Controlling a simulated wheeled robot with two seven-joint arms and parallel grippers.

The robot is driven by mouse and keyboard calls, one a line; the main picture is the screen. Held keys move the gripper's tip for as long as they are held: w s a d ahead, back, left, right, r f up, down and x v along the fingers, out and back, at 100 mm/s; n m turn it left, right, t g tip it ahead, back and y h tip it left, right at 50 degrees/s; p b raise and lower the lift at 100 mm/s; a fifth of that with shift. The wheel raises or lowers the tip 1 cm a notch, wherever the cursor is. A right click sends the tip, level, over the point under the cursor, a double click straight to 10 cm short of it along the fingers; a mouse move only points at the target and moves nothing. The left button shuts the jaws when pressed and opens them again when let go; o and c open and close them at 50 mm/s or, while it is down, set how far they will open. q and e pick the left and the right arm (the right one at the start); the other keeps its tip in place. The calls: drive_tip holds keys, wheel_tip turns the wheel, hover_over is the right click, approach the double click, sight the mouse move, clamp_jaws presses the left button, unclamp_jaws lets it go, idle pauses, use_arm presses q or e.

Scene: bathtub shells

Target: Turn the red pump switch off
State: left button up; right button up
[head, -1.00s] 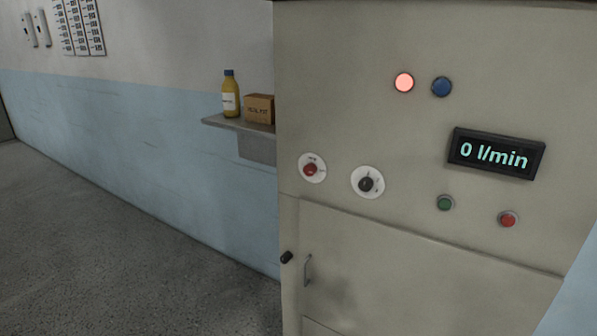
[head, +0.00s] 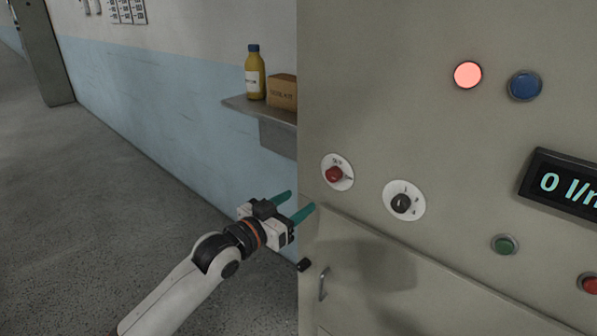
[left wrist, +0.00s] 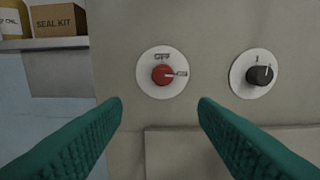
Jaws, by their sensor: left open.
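The red pump switch (head: 334,174) is a round red knob on a white disc on the beige cabinet front. In the left wrist view, the red knob (left wrist: 162,75) has OFF printed above it, and its pale pointer mark points right, towards a small label. My left gripper (head: 302,201) is open and empty, with green fingers, below and left of the switch in the head view. In the left wrist view the fingertips (left wrist: 159,102) frame the space just below the knob, apart from it. My right gripper is not in view.
A black knob (head: 402,203) on a white disc sits right of the switch. A lit red lamp (head: 468,75), blue button (head: 525,86), green button (head: 505,244) and display (head: 570,184) share the panel. A shelf (head: 262,111) holds a yellow bottle (head: 255,74) and a box (head: 282,91).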

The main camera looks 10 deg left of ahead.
sight(330, 177)
use_arm(q)
drive_tip(key=x, duration=0.3)
drive_tip(key=p+x, duration=0.1)
drive_tip(key=x, duration=0.3)
drive_tip(key=r+p+x, duration=0.1)
drive_tip(key=x, duration=0.2)
drive_tip(key=shift+d+r, duration=0.15)
drive_tip(key=shift+d, duration=0.15)
drive_tip(key=shift+w+d, duration=0.3)
drive_tip(key=shift+w, duration=0.15)
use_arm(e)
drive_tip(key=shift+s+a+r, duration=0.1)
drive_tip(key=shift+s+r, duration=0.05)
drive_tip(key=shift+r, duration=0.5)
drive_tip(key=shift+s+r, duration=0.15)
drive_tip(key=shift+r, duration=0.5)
use_arm(q)
drive_tip(key=shift+c, duration=0.5)
drive_tip(key=c, duration=0.9)
